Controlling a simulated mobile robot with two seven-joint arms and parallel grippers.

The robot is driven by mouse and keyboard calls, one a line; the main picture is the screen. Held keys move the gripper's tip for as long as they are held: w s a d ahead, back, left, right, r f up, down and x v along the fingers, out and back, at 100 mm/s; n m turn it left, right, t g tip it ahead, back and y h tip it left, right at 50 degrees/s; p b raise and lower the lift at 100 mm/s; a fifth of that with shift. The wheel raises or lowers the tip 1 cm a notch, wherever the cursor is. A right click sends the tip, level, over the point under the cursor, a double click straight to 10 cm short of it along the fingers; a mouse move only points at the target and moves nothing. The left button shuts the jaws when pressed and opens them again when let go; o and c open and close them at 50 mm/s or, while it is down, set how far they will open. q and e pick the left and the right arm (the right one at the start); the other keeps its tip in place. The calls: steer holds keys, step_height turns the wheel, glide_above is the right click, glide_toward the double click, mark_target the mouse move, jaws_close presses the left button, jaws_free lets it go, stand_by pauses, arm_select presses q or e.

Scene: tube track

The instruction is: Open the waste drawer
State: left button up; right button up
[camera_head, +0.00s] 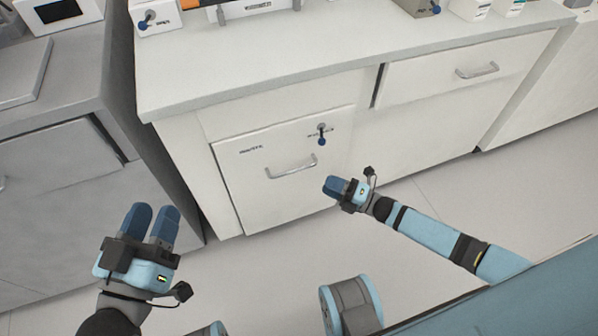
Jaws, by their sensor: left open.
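The waste drawer (255,195) is a pale front in the white cabinet below the counter, with a small dark label at its upper left. It looks shut, with a dark seam along its left edge.
Another drawer with a metal handle (477,70) is at the upper right. The white counter (300,50) overhangs the fronts and carries several devices at its back edge. A grey cabinet (50,170) stands at the left. The floor (430,190) in front is clear.

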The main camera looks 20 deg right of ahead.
arm_select(q)
steer(key=f+b, duration=0.1)
steer(key=f+g+b, duration=0.1)
steer(key=f, duration=0.1)
steer(key=shift+w+d+f, duration=0.15)
steer(key=shift+d+f, duration=0.05)
steer(key=shift+f, duration=0.05)
arm_select(e)
glide_toward(278, 155)
steer(key=w+a+f, duration=0.2)
steer(key=f, duration=0.1)
steer(key=shift+w+a+f, duration=0.1)
steer(key=shift+w+a, duration=0.25)
steer(key=shift+a, duration=0.05)
jaws_close()
